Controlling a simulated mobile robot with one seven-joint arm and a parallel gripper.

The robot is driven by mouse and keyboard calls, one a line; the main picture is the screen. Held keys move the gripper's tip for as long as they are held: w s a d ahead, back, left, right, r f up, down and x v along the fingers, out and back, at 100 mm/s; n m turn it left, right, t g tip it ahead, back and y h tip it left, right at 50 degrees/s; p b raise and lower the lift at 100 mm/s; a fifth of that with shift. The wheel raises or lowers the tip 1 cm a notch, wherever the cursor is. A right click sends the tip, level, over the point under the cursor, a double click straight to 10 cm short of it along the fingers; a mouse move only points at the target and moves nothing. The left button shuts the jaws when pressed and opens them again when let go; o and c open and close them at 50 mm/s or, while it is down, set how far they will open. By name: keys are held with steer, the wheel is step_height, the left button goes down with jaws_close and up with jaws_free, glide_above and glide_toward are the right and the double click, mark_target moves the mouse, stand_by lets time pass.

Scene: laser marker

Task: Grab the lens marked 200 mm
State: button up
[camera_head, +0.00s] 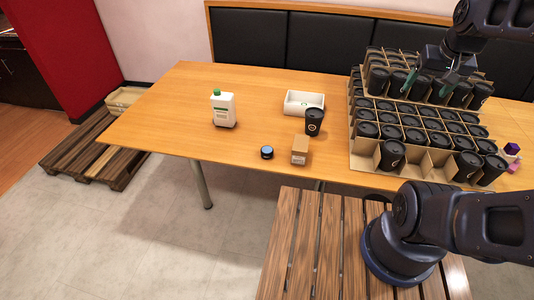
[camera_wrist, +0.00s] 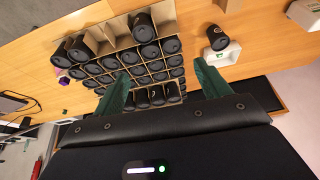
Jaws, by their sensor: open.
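A small dark round object with a blue top (camera_head: 267,152), perhaps a lens, sits near the table's front edge. No 200 mm marking can be read on it, and I cannot make it out in the wrist view. My gripper (camera_head: 428,84) is above the back rows of black cups, far to the right of that object. In the wrist view my gripper (camera_wrist: 162,85) shows two green fingers spread wide with nothing held between them.
A cardboard rack (camera_head: 430,155) of black-lidded cups fills the table's right part. A cardboard box (camera_head: 300,150), black cup (camera_head: 314,122), white tray (camera_head: 304,101) and white bottle (camera_head: 223,109) stand left of it. The table's left end is clear.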

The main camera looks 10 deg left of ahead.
steer(key=w+a+f+m+g, duration=0.2)
steer(key=w+a+f, duration=0.2)
steer(key=w+a, duration=0.55)
steer(key=m+g, duration=0.2)
steer(key=m, duration=0.3)
glide_above(267, 150)
step_height(267, 150, down, 31)
steer(key=shift+w+d+r, duration=0.1)
steer(key=shift+w, duration=0.05)
steer(key=shift+f, duration=5.15)
steer(key=shift+c, duration=0.3)
steer(key=c, duration=1.1)
